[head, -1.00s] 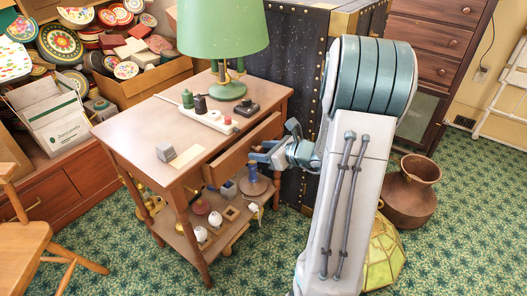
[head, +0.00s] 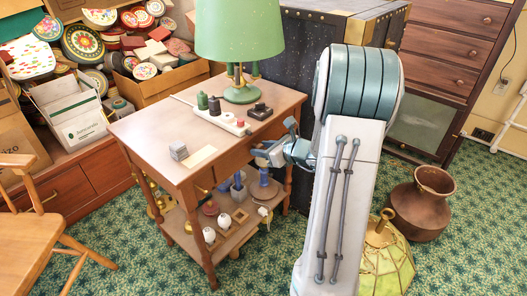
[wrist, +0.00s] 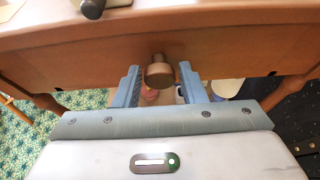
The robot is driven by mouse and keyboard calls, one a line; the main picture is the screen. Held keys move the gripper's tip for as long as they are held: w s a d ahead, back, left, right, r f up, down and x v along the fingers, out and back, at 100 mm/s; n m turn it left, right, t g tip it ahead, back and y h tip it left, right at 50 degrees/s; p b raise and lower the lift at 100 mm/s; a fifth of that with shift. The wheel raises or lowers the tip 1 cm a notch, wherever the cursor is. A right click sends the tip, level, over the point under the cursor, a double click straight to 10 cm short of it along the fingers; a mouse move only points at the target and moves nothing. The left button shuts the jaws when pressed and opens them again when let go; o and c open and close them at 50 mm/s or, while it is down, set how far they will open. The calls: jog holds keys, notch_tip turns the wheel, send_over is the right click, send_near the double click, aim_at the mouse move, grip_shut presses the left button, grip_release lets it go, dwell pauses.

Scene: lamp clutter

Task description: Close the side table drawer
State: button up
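The side table (head: 140,127) is brown wood, with a drawer (head: 232,158) in the side facing my arm. In the head view the drawer looks flush or nearly flush with the frame; my gripper hides part of its front. In the wrist view the drawer front (wrist: 90,62) fills the upper part, with a round dark knob (wrist: 158,72) at its middle. My gripper (wrist: 159,70) is open, its two blue fingers apart on either side of the knob and close to the front. In the head view my gripper (head: 272,150) is at the drawer front. I cannot tell whether it touches.
The lower shelf (head: 225,240) holds several small items. A dark trunk (head: 305,60) is behind. A copper pot (head: 420,205) and a yellow-green lampshade (head: 388,262) are on the carpet at right.

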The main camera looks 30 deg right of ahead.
jog(key=shift+o, duration=0.8)
jog(key=shift+s+d+r, duration=0.1)
jog(key=shift+s+r, duration=0.05)
jog(key=shift+s, duration=0.05)
jog(key=p+v, duration=0.3)
jog(key=v, duration=1)
jog(key=shift+s+p, duration=0.15)
jog(key=shift+p, duration=0.2)
